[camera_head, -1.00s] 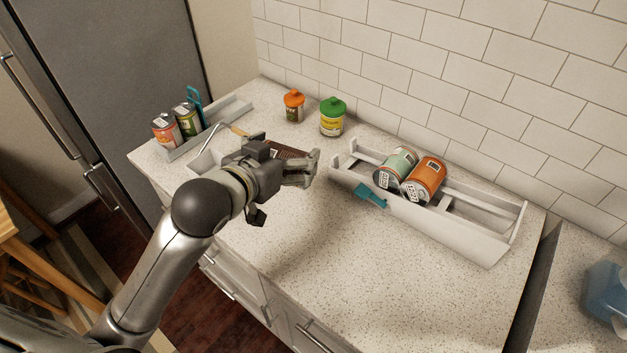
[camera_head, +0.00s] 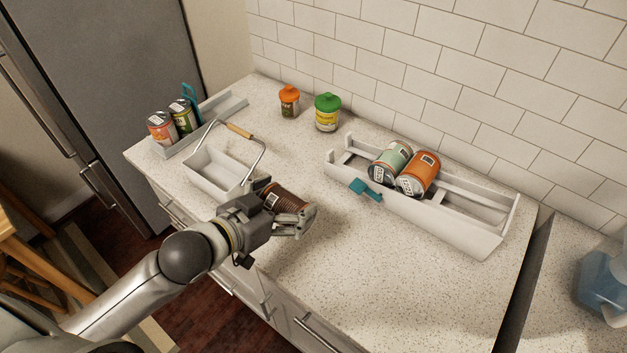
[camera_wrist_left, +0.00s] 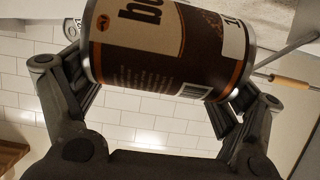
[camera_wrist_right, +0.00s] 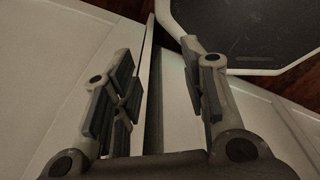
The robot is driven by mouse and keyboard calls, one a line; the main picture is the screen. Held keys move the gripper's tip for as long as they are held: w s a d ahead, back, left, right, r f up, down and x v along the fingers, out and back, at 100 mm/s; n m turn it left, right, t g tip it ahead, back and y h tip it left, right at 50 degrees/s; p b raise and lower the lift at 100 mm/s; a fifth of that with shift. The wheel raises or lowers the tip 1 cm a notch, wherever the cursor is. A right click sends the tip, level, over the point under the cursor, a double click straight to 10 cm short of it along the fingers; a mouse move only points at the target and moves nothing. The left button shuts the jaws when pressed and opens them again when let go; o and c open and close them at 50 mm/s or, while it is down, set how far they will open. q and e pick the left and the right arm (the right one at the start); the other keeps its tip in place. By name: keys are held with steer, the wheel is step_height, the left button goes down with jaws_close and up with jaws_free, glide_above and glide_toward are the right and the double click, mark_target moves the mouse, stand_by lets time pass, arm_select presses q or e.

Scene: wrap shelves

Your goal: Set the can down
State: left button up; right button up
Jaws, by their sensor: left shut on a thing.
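A dark brown can (camera_head: 283,198) is in my left gripper (camera_head: 283,212), above the front part of the counter, lying on its side in the head view. In the left wrist view the brown can (camera_wrist_left: 165,50) with a cream label sits between both fingers, which press on its sides. Whether the can touches the counter cannot be told. My right gripper (camera_wrist_right: 158,90) shows only in the right wrist view. Its fingers are apart with nothing between them, and cabinet fronts lie beyond.
A white caddy (camera_head: 213,176) with a wooden handle stands left of the can. A white rack (camera_head: 470,235) holds a green can (camera_head: 391,160) and an orange can (camera_head: 418,174). Two jars (camera_head: 327,112) stand at the back. A grey tray (camera_head: 170,152) holds two cans. The counter's front middle (camera_head: 370,270) is clear.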

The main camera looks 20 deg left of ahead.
arm_select(q)
steer(key=x, duration=0.4)
steer(key=p+x, duration=0.1)
steer(key=x, duration=0.4)
steer(key=p+x, duration=0.1)
steer(key=x, duration=0.3)
steer(key=shift+w+d+f, duration=0.1)
steer(key=shift+d+f, duration=0.05)
steer(key=shift+f, duration=0.35)
steer(key=shift+w+d+f+p, duration=0.25)
steer(key=shift+w+f+p, duration=0.25)
steer(key=shift+w+p, duration=0.15)
steer(key=o, duration=1.1)
steer(key=shift+s, duration=0.1)
steer(key=shift+f, duration=0.1)
